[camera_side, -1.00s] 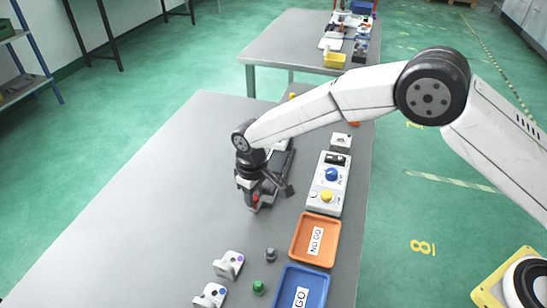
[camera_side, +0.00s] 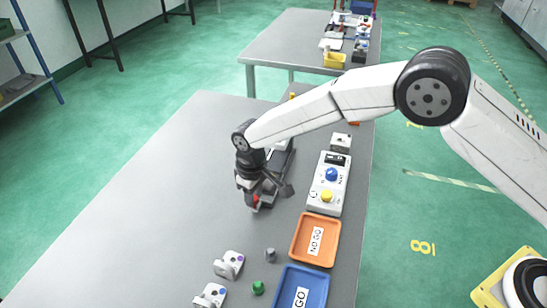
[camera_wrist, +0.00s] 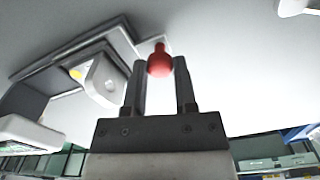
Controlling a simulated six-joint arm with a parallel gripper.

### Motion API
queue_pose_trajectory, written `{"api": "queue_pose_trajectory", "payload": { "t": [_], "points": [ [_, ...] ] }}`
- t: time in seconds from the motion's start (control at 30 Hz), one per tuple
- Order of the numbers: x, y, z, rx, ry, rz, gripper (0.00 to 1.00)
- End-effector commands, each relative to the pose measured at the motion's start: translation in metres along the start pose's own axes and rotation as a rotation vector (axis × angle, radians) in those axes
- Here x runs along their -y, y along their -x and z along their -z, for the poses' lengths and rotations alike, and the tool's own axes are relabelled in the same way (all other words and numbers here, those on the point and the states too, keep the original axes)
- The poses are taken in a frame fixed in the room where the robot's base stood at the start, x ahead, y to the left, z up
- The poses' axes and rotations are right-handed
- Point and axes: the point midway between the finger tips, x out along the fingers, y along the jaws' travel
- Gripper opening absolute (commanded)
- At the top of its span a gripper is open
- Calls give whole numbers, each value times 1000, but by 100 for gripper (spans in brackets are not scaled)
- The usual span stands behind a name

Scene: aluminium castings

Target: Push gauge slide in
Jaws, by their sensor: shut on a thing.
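The gauge (camera_side: 283,157) is a long dark fixture on the grey table, partly hidden behind my wrist. Its slide ends in a red knob (camera_wrist: 159,62), which sits between my two fingertips in the wrist view. A bit of red also shows low at my gripper (camera_side: 257,200) in the side view. My gripper (camera_wrist: 160,80) is shut on the red knob. A light casting (camera_wrist: 104,82) with a yellow dot sits in the gauge, left of my fingers in the wrist view. How far the slide is in cannot be told.
A white control box (camera_side: 328,183) with blue and yellow knobs stands right of the gauge. An orange NO GO tray (camera_side: 297,252) and a blue GO tray (camera_side: 322,287) lie nearer. Two castings (camera_side: 229,264) (camera_side: 210,296) stand at the front. The table's left is clear.

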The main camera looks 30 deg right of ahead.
Motion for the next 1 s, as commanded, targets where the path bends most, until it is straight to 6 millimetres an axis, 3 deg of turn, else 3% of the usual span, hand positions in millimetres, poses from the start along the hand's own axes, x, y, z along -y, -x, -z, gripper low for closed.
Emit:
{"api": "queue_pose_trajectory", "payload": {
  "t": [0.17, 0.6, 1.0],
  "points": [
    [-14, 1, 4, 0, -4, 0, 0],
    [-92, 0, 25, -2, -2, 0, 0],
    [-104, 1, 28, -6, -1, -4, 0]
  ]
}}
